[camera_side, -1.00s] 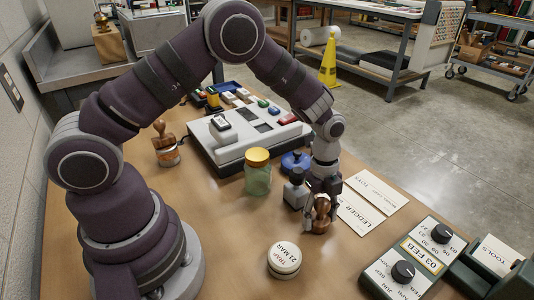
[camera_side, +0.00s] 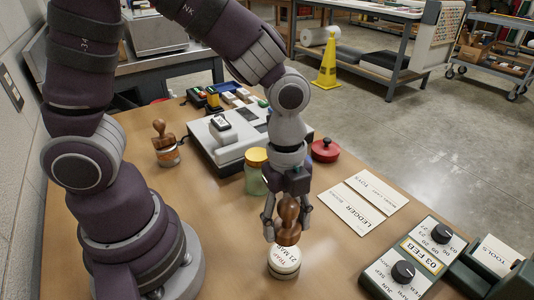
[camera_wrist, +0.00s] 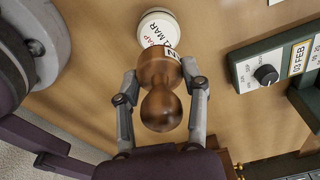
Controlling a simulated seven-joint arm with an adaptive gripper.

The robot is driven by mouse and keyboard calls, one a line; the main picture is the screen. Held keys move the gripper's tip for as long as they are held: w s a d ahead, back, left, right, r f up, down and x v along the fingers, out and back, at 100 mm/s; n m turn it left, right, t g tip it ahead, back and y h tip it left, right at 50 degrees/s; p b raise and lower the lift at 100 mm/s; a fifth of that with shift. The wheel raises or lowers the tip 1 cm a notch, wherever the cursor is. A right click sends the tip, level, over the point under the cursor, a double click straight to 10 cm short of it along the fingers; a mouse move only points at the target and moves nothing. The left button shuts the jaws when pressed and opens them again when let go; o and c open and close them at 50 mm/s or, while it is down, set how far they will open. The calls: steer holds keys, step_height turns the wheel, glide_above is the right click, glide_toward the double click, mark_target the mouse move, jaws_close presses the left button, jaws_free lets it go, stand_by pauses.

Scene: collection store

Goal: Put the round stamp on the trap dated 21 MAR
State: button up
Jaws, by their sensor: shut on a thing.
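My gripper (camera_side: 287,215) is shut on the wooden round stamp (camera_side: 288,228), which it holds upright by its turned handle. In the wrist view the stamp (camera_wrist: 160,95) sits between the two fingers, with a small white label partly showing on its base. The trap dated 21 MAR (camera_side: 284,265) is a round cream tin on the table. The stamp overlaps the trap's far edge in the side view. The trap also shows just beyond the stamp in the wrist view (camera_wrist: 155,24). I cannot tell whether stamp and trap touch.
A second wooden stamp (camera_side: 160,130) stands at the left. A yellow-lidded jar (camera_side: 255,172) and red round pot (camera_side: 324,150) stand behind my gripper. Ledger cards (camera_side: 355,210) and the dial box reading 03 FEB (camera_side: 415,260) lie right. Table left of the trap is clear.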

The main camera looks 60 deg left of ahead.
mark_target(285, 254)
step_height(285, 254, down, 5)
steer(key=shift+f, duration=0.1)
steer(key=o, duration=1.1)
steer(key=shift+n, duration=0.3)
steer(key=r, duration=0.4)
steer(key=a+r, duration=0.1)
steer(key=r, duration=0.7)
steer(key=shift+w+a+r, duration=0.15)
steer(key=shift+w+a, duration=0.05)
steer(key=shift+a, duration=0.15)
steer(key=s+a+r+n+t, duration=0.1)
steer(key=a+n+t, duration=0.1)
steer(key=n, duration=0.4)
steer(key=s+a+r+n+t+y, duration=0.1)
steer(key=a+r+n+t, duration=0.1)
steer(key=n, duration=0.5)
steer(key=a+r+n+t, duration=0.1)
steer(key=a+n, duration=0.3)
steer(key=n, duration=0.2)
steer(key=shift+s+a+r+n+t, duration=0.15)
steer(key=shift+s+r+n+t, duration=0.15)
steer(key=shift+s+t, duration=0.1)
